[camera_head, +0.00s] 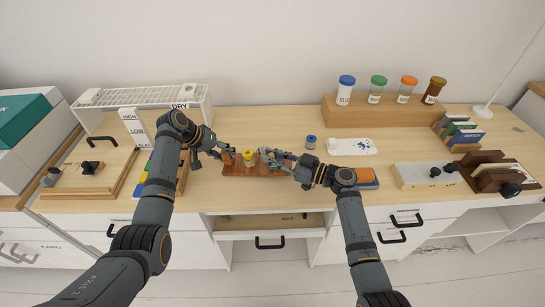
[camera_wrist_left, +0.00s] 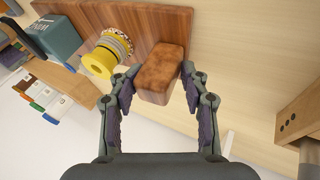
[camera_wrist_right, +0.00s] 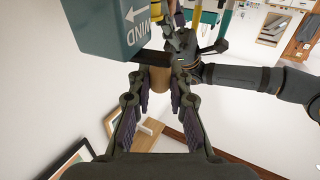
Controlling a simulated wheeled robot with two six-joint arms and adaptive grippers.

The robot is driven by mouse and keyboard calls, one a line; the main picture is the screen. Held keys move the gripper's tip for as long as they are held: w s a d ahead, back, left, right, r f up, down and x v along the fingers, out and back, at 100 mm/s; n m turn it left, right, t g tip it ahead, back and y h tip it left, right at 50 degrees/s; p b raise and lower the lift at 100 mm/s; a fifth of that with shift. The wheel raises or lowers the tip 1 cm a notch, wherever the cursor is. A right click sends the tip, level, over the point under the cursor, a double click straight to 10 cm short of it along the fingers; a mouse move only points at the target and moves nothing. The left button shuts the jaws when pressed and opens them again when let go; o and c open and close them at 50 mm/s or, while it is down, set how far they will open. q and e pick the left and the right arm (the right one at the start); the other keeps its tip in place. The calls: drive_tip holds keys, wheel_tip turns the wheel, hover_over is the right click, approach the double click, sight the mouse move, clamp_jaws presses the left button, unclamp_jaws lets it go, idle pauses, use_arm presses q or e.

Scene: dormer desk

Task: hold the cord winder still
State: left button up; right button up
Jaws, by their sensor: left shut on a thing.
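The cord winder (camera_head: 240,170) stands on the desk with a reddish wooden base, also seen in the left wrist view (camera_wrist_left: 165,24). It carries a yellow spool (camera_wrist_left: 99,62) and a teal box (camera_wrist_right: 108,32) marked WIND with an arrow. A brown wooden block (camera_wrist_left: 160,70) sits at the base's left end. My left gripper (camera_wrist_left: 160,78) is shut on this block, one finger on each side. My right gripper (camera_wrist_right: 160,85) is at the winder's right end, its fingers open on either side of a tan knob (camera_wrist_right: 160,79), with small gaps showing.
A small blue-capped jar (camera_head: 311,142) stands behind my right gripper. A wooden rack (camera_head: 388,112) with several capped jars is at the back right. A white box with dark knobs (camera_head: 425,176) is at right. A drawer (camera_head: 268,220) below the winder is partly open.

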clamp_jaws()
drive_tip(key=shift+f+n+g+y, duration=0.1)
drive_tip(key=shift+n+g+y, duration=0.2)
drive_tip(key=shift+g, duration=0.1)
drive_tip(key=shift+w+d+n+g+y, duration=0.1)
drive_tip(key=shift+d+n+g+y, duration=0.2)
drive_tip(key=shift+n+g, duration=0.8)
drive_tip(key=shift+s+d+n+g+y, duration=0.15)
drive_tip(key=shift+d+n+g, duration=0.35)
drive_tip(key=shift+g, duration=1.15)
drive_tip(key=shift+w+d+n+g+y, duration=0.15)
drive_tip(key=shift+d+n+g+y, duration=0.15)
drive_tip(key=shift+n+g, duration=0.8)
drive_tip(key=shift+g, duration=0.45)
drive_tip(key=o, duration=0.8)
unclamp_jaws()
